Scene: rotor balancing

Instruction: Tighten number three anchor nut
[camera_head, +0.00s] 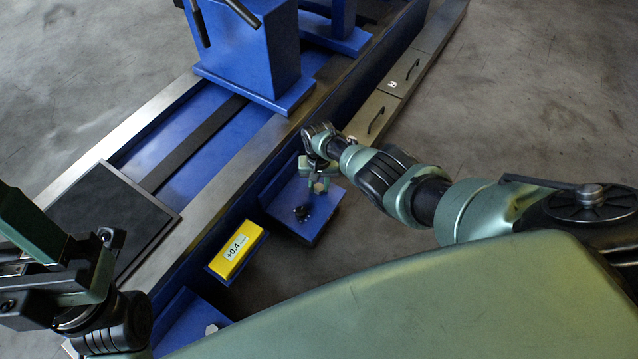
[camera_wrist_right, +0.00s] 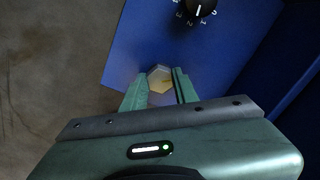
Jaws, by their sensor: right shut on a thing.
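A pale hexagonal anchor nut (camera_head: 319,187) sits on a blue foot plate (camera_head: 318,222) at the side of the blue machine bed. My right gripper (camera_head: 318,172) reaches down over this plate. In the right wrist view its two fingers (camera_wrist_right: 159,92) are on either side of the nut (camera_wrist_right: 160,76), shut on it. A yellow mark shows on the nut. A black dial (camera_wrist_right: 199,8) with numbers 0 to 3 is on the same plate; it also shows in the head view (camera_head: 302,212). My left gripper (camera_head: 62,280) is at the far left, away from the nut; its fingers are unclear.
A yellow display (camera_head: 238,250) reading +0.4 stands beside the bed. Another blue foot plate (camera_head: 185,318) with a pale nut (camera_head: 211,329) is at lower left. A dark panel (camera_head: 112,215) lies across the bed. Grey floor is open at right.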

